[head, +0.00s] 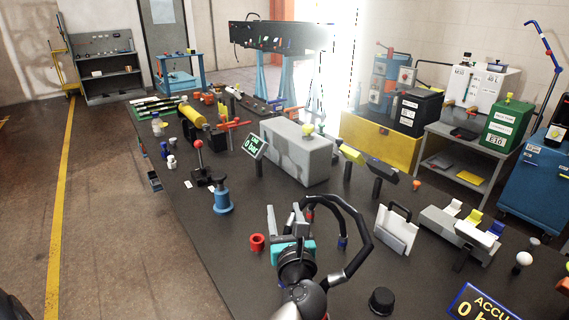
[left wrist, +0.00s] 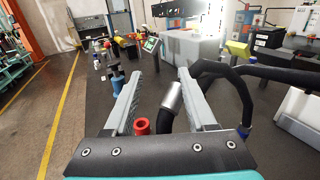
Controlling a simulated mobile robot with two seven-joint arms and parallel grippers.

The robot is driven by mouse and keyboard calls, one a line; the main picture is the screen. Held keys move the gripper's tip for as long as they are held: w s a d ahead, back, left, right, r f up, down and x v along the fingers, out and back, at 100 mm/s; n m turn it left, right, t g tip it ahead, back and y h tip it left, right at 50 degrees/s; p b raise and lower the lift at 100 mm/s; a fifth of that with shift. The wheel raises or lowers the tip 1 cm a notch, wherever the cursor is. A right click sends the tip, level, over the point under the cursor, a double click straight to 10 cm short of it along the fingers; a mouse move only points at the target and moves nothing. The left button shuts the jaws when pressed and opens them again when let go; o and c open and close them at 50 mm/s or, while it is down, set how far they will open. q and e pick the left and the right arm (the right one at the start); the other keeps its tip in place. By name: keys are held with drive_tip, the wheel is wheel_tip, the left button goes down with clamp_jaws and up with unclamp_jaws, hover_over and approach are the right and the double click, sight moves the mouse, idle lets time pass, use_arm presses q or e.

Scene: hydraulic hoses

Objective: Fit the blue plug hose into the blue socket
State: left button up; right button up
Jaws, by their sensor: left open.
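My left gripper (head: 286,216) is open over the front of the dark bench; its two grey fingers also show in the left wrist view (left wrist: 160,78). A black hose (head: 362,232) loops up beside it on the right. In the left wrist view, a hose end with a silver sleeve (left wrist: 172,97) shows between the fingers, closer to the right one; I cannot tell whether it touches. A small blue end piece (head: 342,242) hangs under the hose loop, right of the gripper. I cannot make out the blue socket for certain. My right gripper is out of view.
A red ring (head: 257,242) stands just left of my gripper, and a blue bottle-like part (head: 222,198) farther left. A grey box (head: 297,152) stands behind. A white panel with a handle (head: 396,228) and a lever block (head: 462,232) are to the right.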

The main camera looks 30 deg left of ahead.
use_arm(q)
wheel_tip(320, 180, up, 11)
drive_tip(key=p, duration=0.3)
drive_tip(key=shift+f+p, duration=0.2)
drive_tip(key=shift+p, duration=0.15)
